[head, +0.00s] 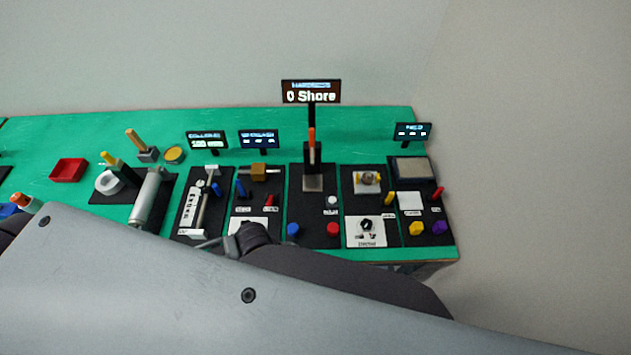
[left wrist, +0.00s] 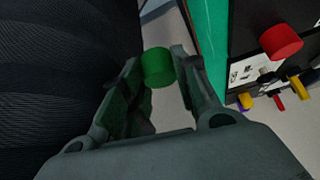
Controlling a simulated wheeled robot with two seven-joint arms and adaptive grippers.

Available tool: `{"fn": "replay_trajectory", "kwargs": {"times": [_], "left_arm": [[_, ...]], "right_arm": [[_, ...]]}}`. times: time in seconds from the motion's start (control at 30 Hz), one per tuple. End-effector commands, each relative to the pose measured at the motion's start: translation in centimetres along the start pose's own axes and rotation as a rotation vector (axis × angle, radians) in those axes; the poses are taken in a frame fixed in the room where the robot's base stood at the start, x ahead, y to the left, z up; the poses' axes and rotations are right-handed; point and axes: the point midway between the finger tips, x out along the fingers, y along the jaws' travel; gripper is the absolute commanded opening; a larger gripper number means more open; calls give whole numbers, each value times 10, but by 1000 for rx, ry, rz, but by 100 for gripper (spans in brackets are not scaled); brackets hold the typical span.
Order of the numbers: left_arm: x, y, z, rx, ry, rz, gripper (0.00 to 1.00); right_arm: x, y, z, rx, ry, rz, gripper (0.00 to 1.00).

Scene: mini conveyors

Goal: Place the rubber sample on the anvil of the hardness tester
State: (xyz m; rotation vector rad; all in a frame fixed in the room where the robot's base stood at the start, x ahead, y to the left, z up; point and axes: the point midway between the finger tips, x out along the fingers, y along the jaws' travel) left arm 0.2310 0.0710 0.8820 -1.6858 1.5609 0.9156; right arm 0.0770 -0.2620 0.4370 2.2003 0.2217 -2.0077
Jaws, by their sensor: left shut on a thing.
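The rubber sample, a short green cylinder (left wrist: 158,70), is held between the fingertips of my left gripper (left wrist: 157,62) in the left wrist view. The hardness tester (head: 312,155) stands near the middle of the bench in the head view, under a sign reading 0 Shore (head: 311,92). It has a dark upright column with an orange part. Its anvil, a small grey plate (head: 312,184), looks bare. My arm fills the lower part of the head view, and the sample cannot be made out there. My right gripper is in neither view.
The green bench (head: 370,120) carries several dark instrument panels side by side. A blue button (head: 293,229), a red button (head: 333,229) and a white knob (head: 332,201) stand on the tester's panel. A red tray (head: 69,170) lies at the left. A wall closes the right side.

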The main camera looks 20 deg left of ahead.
Motion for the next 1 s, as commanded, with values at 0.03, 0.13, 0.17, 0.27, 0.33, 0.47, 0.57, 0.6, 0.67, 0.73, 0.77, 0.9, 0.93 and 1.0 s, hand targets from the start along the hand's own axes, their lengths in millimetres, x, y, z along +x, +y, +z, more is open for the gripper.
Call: {"fn": "replay_trajectory", "kwargs": {"times": [0.03,0.13,0.17,0.27,0.33,0.47,0.57,0.6,0.67,0.73,0.77,0.9,0.93,1.0], "left_arm": [[0,0,0,-1,0,0,10],[0,0,1,0,0,-1,10],[0,0,1,0,0,-1,10],[0,0,1,0,0,-1,10],[0,0,1,0,0,-1,10],[0,-2,1,0,0,-1,10],[0,-8,2,0,-1,-1,10],[-1,-11,3,1,-1,-2,10],[-2,-17,4,1,-1,-2,10],[-2,-25,5,2,-2,-3,10],[-3,-28,6,2,-1,-3,10],[-5,-44,9,0,-1,-3,10],[-5,-48,9,0,-1,-3,10],[-6,-56,10,0,-1,-3,10]], "right_arm": [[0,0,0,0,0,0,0],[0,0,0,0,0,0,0],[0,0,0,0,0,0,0],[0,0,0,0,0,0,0],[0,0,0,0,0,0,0],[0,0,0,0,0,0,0],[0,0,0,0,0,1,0],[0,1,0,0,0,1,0],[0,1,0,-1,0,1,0],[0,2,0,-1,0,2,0],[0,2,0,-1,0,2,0],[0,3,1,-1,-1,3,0],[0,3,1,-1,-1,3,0],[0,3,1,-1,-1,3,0]]}}
